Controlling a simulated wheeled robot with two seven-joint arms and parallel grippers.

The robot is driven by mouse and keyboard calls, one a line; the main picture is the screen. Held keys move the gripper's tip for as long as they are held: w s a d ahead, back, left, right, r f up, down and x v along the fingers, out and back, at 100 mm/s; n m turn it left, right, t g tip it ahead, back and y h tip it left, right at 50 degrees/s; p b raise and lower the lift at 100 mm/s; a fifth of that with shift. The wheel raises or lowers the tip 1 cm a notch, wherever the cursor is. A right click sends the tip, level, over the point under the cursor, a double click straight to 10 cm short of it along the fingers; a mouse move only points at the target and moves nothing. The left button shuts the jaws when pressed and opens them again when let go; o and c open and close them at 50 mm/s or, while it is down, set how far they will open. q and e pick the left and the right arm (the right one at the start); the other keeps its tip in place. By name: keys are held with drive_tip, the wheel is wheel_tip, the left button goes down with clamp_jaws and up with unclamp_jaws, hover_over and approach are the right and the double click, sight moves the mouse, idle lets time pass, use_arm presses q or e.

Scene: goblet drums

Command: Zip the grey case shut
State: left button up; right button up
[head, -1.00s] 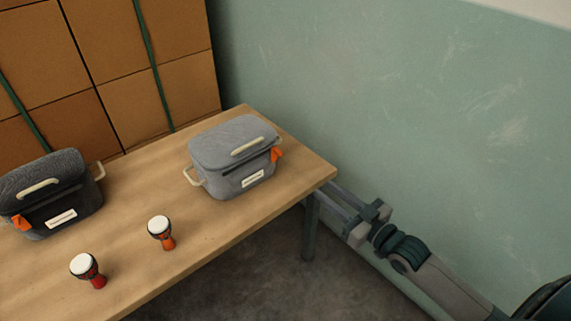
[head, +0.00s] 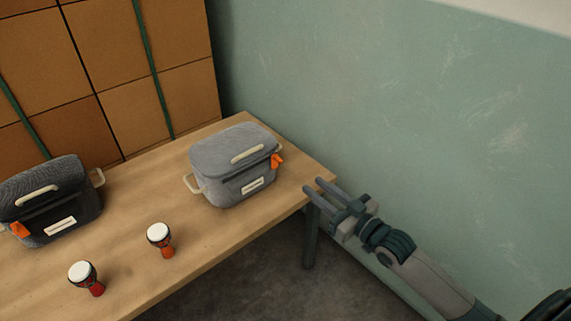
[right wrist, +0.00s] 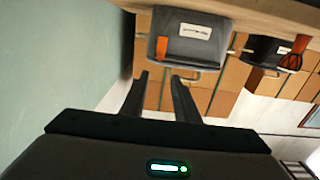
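The grey case (head: 225,160) stands on the table with its lid down and a cream handle on top. Its orange zip tab (head: 277,160) hangs at the right end of the front; I cannot tell how far the zip is closed. My right gripper (head: 315,187) is open and empty by the table's right corner, to the right of the case and apart from it. In the right wrist view the case (right wrist: 195,50) and orange tab (right wrist: 162,48) appear upside down, beyond the parted fingers (right wrist: 160,77). My left gripper is out of view.
A dark case (head: 80,207) with an orange tab stands at the left of the wooden table (head: 205,235). Two small goblet drums (head: 160,240) (head: 86,278) stand near the front. Stacked boxes (head: 110,60) and a green wall (head: 400,100) lie behind.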

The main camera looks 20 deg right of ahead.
sight(282, 161)
drive_tip(key=x, duration=1.3)
drive_tip(key=shift+w, duration=0.15)
clamp_jaws()
